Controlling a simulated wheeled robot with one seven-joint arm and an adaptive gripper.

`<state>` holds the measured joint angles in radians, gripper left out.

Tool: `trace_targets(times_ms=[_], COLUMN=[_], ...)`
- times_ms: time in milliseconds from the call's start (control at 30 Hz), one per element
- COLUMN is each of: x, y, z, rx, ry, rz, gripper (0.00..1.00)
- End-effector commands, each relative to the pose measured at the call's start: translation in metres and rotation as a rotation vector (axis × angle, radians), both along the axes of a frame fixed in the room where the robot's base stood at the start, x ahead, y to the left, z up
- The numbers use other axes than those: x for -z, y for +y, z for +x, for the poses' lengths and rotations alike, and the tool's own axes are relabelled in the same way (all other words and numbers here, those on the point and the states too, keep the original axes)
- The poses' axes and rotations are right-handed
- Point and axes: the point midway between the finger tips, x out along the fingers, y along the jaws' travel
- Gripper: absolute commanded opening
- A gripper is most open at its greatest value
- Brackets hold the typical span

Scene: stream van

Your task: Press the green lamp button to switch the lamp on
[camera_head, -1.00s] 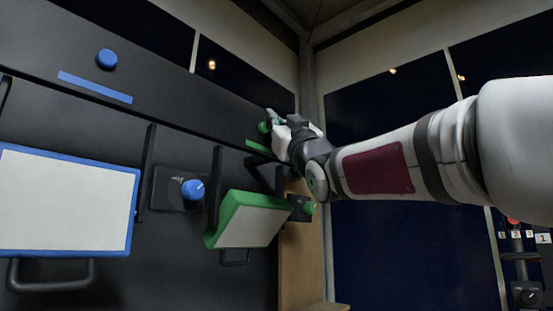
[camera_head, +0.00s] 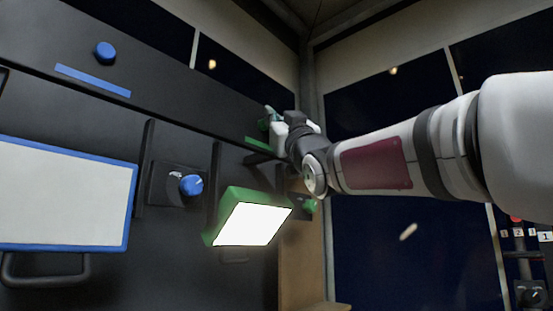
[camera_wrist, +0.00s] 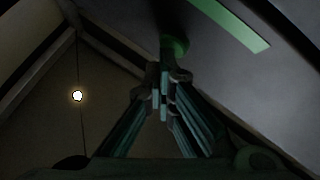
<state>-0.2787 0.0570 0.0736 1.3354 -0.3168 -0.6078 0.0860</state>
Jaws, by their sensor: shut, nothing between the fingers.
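The green lamp button (camera_head: 264,125) sits on the upper dark panel, partly hidden behind my gripper (camera_head: 271,112). In the wrist view the green button (camera_wrist: 175,46) is right at the tips of my gripper (camera_wrist: 163,75). The fingers are shut with nothing between them; whether they touch the button I cannot tell for sure. The green-framed lamp (camera_head: 248,222) hangs below, and its panel glows bright white. A green strip (camera_head: 260,145) lies under the button and also shows in the wrist view (camera_wrist: 230,25).
A blue button (camera_head: 105,50) with a blue strip (camera_head: 93,80) is at the upper left. A blue-framed lamp (camera_head: 65,195) is unlit below it. A blue knob (camera_head: 191,185) and a green knob (camera_head: 309,205) are on the lower panel. Dark windows lie to the right.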

Motion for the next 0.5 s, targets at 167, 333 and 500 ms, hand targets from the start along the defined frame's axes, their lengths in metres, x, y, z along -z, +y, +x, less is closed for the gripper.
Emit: trace_targets(times_ms=[167, 333, 500], x=[0.0012, 0.0005, 0.0], y=[-0.004, -0.0044, -0.0065], z=[-0.0028, -0.0037, -0.0053], rx=[-0.001, -0.001, 0.0], ry=[0.0, 0.0, -0.001], rz=[0.001, 0.001, 0.0], gripper=[0.0, 0.0, 0.0])
